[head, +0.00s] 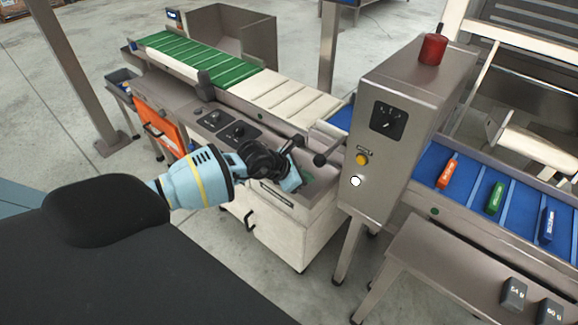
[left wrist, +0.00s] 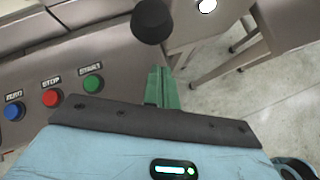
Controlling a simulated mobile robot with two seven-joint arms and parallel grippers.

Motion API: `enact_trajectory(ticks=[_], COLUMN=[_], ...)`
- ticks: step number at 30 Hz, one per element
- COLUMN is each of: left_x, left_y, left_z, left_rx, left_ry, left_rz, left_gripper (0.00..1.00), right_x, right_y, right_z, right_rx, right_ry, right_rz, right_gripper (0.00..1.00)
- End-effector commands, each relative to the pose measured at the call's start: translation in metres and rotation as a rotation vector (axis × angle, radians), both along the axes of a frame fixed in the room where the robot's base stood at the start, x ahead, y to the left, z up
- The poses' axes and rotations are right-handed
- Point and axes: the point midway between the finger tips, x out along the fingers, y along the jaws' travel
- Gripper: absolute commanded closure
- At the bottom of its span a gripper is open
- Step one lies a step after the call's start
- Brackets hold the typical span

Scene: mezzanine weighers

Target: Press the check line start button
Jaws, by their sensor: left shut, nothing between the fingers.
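A green button labelled START (left wrist: 93,84) sits on a grey metal panel in the left wrist view. A red STOP button (left wrist: 53,97) and a blue button (left wrist: 14,111) are in the same row to its left. My left gripper (head: 305,178) is over the grey station left of the metal cabinet; its green fingers (left wrist: 160,78) are shut and empty. In the left wrist view they are right of the START button, with a gap in the picture; depth is unclear. I cannot make out this button row in the head view. My right gripper is not in view.
A black knob on a lever (head: 320,160) is close to my left gripper. The metal cabinet (head: 400,110) stands right of it, with a yellow button (head: 362,158) and a white round one (head: 355,181). A blue belt (head: 472,190) carries colored packs.

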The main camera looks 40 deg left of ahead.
Motion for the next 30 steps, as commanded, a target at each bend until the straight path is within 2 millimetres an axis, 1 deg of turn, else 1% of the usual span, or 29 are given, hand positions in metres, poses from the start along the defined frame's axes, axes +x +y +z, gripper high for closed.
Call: enact_trajectory(ticks=[1,3,6,10,14,23,26,30], left_x=[0.014,0.026,0.038,0.045,0.047,0.047,0.047,0.046], left_y=[0.022,0.047,0.074,0.093,0.1,0.099,0.099,0.098], left_z=[0.014,0.028,0.045,0.058,0.061,0.061,0.059,0.05], left_rx=[0.099,0.209,0.326,0.408,0.434,0.431,0.43,0.43], left_ry=[-0.026,-0.048,-0.07,-0.082,-0.085,-0.086,-0.085,-0.083], left_rz=[0.003,0.012,0.025,0.038,0.043,0.042,0.042,0.042], left_gripper=[1.0,1.0,1.0,1.0,1.0,1.0,1.0,1.0], right_x=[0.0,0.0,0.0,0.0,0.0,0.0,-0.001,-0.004], right_y=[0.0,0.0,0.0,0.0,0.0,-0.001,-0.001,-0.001], right_z=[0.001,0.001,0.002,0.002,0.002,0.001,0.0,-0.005], right_rx=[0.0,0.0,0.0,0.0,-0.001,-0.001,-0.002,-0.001], right_ry=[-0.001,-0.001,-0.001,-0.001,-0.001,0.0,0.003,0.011], right_rz=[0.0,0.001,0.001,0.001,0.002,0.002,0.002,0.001], right_gripper=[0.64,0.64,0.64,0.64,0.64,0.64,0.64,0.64])
